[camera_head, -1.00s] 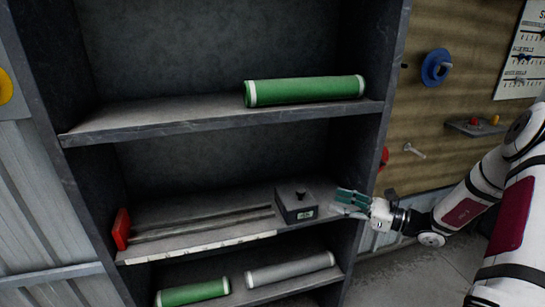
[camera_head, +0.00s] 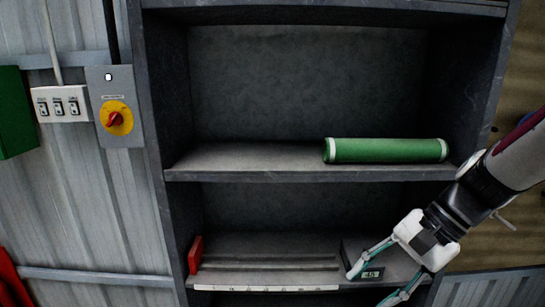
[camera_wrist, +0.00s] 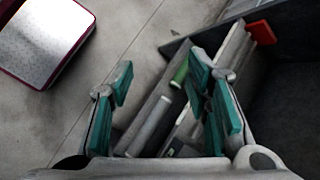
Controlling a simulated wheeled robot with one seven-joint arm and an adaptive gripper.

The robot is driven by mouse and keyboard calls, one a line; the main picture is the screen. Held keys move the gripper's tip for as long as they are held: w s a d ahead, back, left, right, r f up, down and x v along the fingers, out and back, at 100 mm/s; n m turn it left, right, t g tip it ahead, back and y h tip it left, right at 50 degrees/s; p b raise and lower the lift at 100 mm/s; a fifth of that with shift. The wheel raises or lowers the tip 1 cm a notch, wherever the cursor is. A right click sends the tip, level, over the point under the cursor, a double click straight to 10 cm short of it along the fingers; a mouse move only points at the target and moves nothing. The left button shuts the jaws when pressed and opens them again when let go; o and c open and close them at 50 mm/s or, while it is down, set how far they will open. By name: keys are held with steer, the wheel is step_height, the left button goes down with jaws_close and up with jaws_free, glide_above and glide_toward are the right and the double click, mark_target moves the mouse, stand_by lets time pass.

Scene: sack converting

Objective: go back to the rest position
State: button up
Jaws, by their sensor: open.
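My gripper (camera_head: 370,287) is open and empty, in front of the right part of the middle shelf in the head view. One finger overlaps a dark box with a small display (camera_head: 372,274), so part of the box is hidden; I cannot tell from this view how far apart they are. In the wrist view my gripper (camera_wrist: 160,85) shows its green finger pads spread wide with nothing between them. The arm comes in from the right edge of the head view.
A shelf unit (camera_head: 300,175) stands ahead, with a green roll (camera_head: 385,150) on its upper board. The middle board holds a red end block (camera_head: 195,254), rails and a ruler strip (camera_head: 265,288).

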steer(key=s+d+r+n+t+h+p, duration=0.1)
steer(key=s+r+n+t+h, duration=0.1)
steer(key=s+r+n, duration=0.3)
steer(key=s+d+r+n+t+h+p, duration=0.1)
steer(key=s+r+n+h, duration=0.3)
steer(key=s, duration=0.6)
steer(key=shift+r+n+t+h+p, duration=0.4)
steer(key=shift+t+h+p, duration=0.1)
steer(key=shift+h+p, duration=0.15)
